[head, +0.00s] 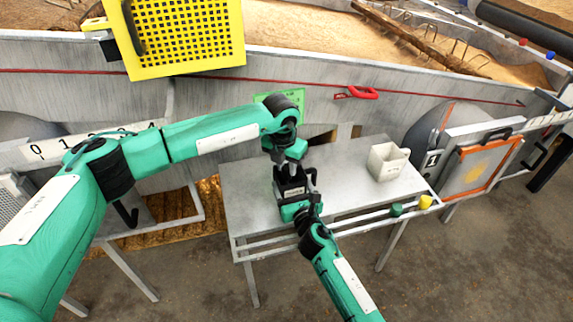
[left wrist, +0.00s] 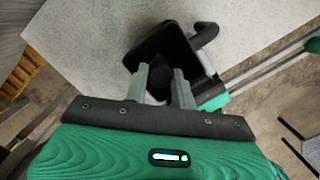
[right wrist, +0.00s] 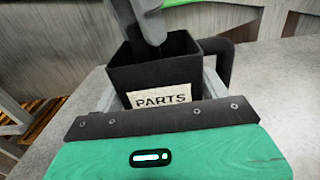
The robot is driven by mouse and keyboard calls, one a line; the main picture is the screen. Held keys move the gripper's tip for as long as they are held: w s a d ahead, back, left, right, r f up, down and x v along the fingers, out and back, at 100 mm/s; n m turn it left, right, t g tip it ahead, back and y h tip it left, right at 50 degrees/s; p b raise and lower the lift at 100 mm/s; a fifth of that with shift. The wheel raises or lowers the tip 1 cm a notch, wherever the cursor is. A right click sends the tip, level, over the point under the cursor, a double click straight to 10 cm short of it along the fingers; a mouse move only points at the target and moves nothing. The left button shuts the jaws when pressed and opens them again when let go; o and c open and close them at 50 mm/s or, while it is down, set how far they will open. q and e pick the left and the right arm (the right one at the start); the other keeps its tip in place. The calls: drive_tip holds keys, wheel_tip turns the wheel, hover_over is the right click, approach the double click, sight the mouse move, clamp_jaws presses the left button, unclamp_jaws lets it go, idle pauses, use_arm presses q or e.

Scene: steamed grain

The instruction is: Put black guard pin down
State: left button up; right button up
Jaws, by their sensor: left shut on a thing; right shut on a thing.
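A black open-topped box with a PARTS label (right wrist: 162,97) is at the table's front in the head view (head: 290,186). My right gripper (head: 297,200) is shut on this parts box, one finger on each side. My left gripper (head: 284,162) points down into the box's opening from above. In the left wrist view its grey fingers (left wrist: 163,72) are close together with a dark round piece (left wrist: 159,82) between them, likely the black guard pin. The pin is mostly hidden, dark against the box. I cannot tell whether it touches the box floor.
The grey metal table (head: 250,190) has clear room left of the box. A white container (head: 387,162) stands at the right. A front rail carries a green knob (head: 396,210) and a yellow knob (head: 425,202). A yellow perforated panel (head: 188,38) is at the upper left.

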use_arm(q)
drive_tip(key=o, duration=1)
drive_tip(key=shift+f, duration=0.1)
drive_tip(key=r, duration=0.4)
drive_tip(key=s+r, duration=0.1)
drive_tip(key=r, duration=0.7)
drive_tip(key=shift+s+a+r, duration=0.1)
drive_tip(key=shift+s+a, duration=0.2)
drive_tip(key=shift+a, duration=0.1)
